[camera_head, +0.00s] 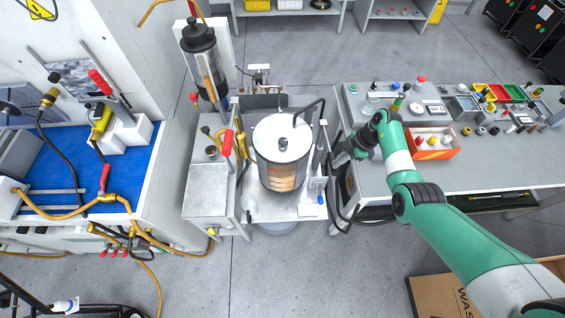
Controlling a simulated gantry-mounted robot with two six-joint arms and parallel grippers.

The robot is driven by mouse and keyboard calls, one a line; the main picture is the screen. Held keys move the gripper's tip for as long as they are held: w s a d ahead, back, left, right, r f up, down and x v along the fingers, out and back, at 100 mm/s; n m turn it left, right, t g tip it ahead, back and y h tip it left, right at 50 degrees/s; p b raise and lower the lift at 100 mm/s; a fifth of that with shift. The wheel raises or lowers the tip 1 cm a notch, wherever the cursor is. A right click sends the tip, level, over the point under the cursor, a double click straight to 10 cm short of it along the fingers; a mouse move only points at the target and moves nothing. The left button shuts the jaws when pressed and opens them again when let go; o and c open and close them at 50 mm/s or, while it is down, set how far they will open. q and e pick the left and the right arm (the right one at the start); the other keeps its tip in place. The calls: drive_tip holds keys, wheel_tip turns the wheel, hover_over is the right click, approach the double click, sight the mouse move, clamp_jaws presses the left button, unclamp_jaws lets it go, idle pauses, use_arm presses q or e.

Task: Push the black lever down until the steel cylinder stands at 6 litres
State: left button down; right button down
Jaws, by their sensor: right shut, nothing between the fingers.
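The steel cylinder (264,170) stands upright in the white stand at the centre, under a round white lid with a black knob. An orange-brown scale or content shows low on its front, but I cannot read a litre mark. A black bent bar (309,105) rises from beside the lid; I cannot tell whether it is the black lever. My right gripper (343,158) is shut and empty, just right of the stand, between it and the right bench. The lever's contact with it cannot be made out. My left gripper is out of view.
The right bench (480,176) holds an orange bin (433,154) and several small parts. A dark glass vessel (203,62) stands behind left. A blue-matted bench (60,160) with yellow hoses is at left. Black hoses hang beside my right gripper.

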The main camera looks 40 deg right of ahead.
wheel_tip(320, 180, down, 10)
drive_tip(key=b, duration=0.6)
drive_tip(key=shift+r+b, duration=0.1)
drive_tip(key=shift+b, duration=0.25)
drive_tip(key=shift+r, duration=0.1)
wheel_tip(320, 180, up, 12)
drive_tip(key=p, duration=1.3)
drive_tip(key=shift+f, duration=0.3)
